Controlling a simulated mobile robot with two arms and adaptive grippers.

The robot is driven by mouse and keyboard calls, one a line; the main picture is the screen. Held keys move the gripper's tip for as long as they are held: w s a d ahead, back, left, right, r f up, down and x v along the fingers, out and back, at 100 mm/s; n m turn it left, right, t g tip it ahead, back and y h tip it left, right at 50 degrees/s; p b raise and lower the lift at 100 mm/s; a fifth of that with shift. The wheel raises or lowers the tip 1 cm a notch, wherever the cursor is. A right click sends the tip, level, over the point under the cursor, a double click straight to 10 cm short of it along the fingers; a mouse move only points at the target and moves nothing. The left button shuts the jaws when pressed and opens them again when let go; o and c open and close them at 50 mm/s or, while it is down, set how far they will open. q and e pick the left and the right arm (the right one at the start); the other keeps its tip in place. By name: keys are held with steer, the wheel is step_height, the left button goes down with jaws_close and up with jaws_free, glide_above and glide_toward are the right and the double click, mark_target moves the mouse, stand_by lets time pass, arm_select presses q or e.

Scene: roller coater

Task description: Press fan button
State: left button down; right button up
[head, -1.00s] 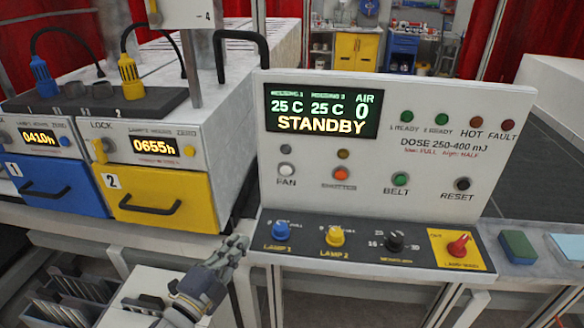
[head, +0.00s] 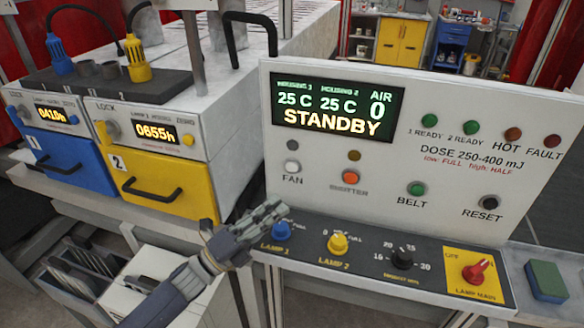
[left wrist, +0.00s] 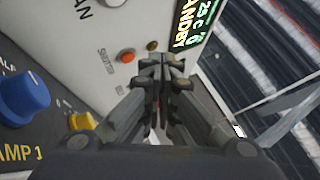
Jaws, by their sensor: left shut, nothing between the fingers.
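The fan button (head: 292,166) is a white round button above the word FAN, at the left of the white control panel (head: 400,103). A small dark lamp sits just above it. In the left wrist view the white fan button (left wrist: 110,2) is partly cut off at the top edge. My left gripper (head: 278,210) is shut and empty. In the head view its tips appear below the fan button, close to the blue LAMP 1 knob (head: 281,230). I cannot tell the exact gap to the panel. My right gripper is not in view.
The shutter button (head: 349,177), belt button (head: 417,189) and reset button (head: 489,202) stand to the right. The yellow LAMP 2 knob (head: 337,243) and red main switch (head: 475,270) are on the lower ledge. Blue and yellow drawers (head: 166,190) stand at the left. The display reads STANDBY.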

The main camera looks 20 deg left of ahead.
mark_target(292, 167)
arm_select(q)
steer(key=w+b, duration=0.4)
steer(key=w, duration=0.5)
steer(key=shift+d, duration=0.3)
stand_by(1.1)
steer(key=shift+f, duration=0.1)
steer(key=shift+w+b, duration=0.4)
steer(key=shift+w, duration=0.05)
